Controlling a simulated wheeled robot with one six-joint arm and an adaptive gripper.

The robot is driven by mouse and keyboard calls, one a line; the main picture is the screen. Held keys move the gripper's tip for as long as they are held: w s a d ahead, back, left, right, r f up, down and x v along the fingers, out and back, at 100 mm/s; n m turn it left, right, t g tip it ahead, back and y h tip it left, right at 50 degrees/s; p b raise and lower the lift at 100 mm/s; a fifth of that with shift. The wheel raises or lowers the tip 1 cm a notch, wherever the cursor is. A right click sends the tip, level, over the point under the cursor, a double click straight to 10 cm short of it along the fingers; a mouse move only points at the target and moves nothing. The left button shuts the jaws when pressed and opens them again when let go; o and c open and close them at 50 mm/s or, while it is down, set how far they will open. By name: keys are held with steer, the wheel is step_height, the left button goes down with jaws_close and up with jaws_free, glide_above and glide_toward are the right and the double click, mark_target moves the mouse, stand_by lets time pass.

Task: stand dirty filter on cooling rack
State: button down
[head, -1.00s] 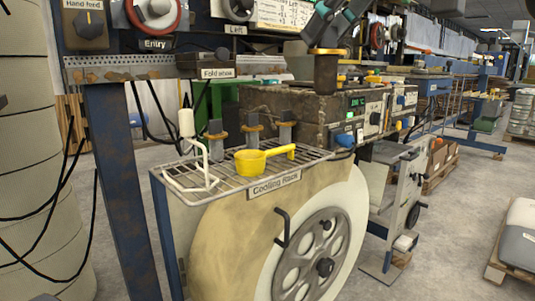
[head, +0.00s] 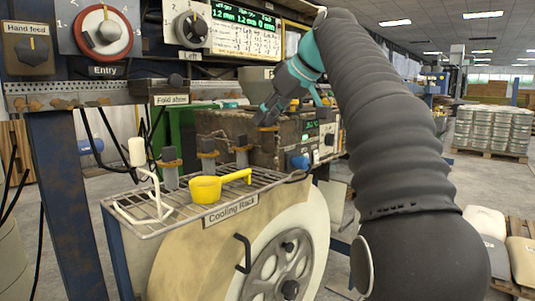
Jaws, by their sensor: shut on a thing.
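My gripper (head: 290,98), dark with teal parts, is beyond the far right end of the cooling rack. It is shut on what looks like the dirty filter (head: 268,124), a small dark piece with an orange-brown band, partly hidden by the fingers. I cannot tell its exact tilt; it appears apart from the rack. The cooling rack (head: 127,209) is a wire grid on a tan housing, with a label on its front edge. Several similar grey pieces with orange bands stand along its back, one of them (head: 208,155) behind the yellow cup.
A yellow handled cup (head: 206,190) sits mid-rack. A rusty machine block (head: 225,124) stands behind the rack. A control panel (head: 196,28) hangs above. The front strip of the rack is mostly bare.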

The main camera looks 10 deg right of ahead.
mark_target(273, 134)
steer(key=shift+f+b, duration=1.05)
steer(key=shift+f, duration=1.7)
steer(key=shift+f, duration=0.1)
steer(key=shift+f, duration=0.1)
steer(key=c, duration=0.9)
jaws_free()
steer(key=shift+o, duration=0.2)
steer(key=shift+r, duration=0.35)
steer(key=p+v, duration=0.3)
steer(key=v, duration=0.8)
steer(key=shift+s+d+r, duration=0.15)
steer(key=shift+s+d, duration=0.1)
steer(key=shift+s, duration=0.1)
